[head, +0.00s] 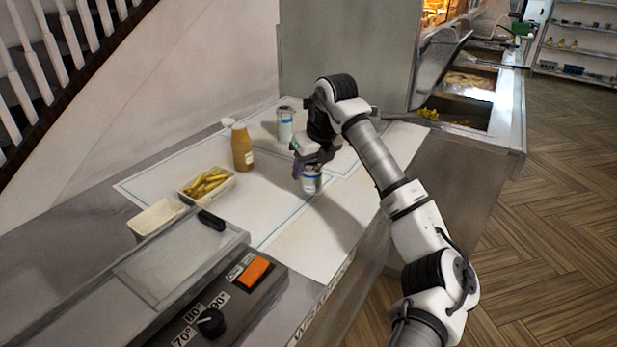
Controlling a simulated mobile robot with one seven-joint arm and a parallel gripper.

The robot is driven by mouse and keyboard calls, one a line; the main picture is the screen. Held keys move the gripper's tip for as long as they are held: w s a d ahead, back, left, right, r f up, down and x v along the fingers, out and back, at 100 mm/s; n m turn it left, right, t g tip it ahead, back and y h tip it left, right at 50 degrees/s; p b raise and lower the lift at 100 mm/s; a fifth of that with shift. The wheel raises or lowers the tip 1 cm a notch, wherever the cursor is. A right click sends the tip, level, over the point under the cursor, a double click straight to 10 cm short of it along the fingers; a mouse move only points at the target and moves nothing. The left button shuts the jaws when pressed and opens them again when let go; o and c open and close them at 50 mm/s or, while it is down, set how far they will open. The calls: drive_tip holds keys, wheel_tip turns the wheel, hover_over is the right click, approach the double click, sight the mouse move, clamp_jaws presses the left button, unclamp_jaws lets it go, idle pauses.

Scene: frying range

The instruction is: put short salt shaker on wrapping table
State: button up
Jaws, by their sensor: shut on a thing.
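The gripper's fingers hide the shaker's upper part. The shaker is upright over the white paper on the table, near its right side. I cannot tell whether its base touches the paper. A taller white and blue shaker (285,125) stands further back, to the left of my gripper.
A brown sauce bottle (242,148), a tray of chips (208,184) and an empty white tray (158,217) stand on the left. A control panel (225,305) with an orange switch is in front. A fryer (470,85) stands behind right. The paper in front of the shaker is clear.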

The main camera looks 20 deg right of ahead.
sight(309, 180)
drive_tip(key=shift+f+p, duration=0.35)
drive_tip(key=shift+f, duration=1.6)
drive_tip(key=o, duration=1.3)
drive_tip(key=b+v, duration=0.2)
drive_tip(key=v, duration=1)
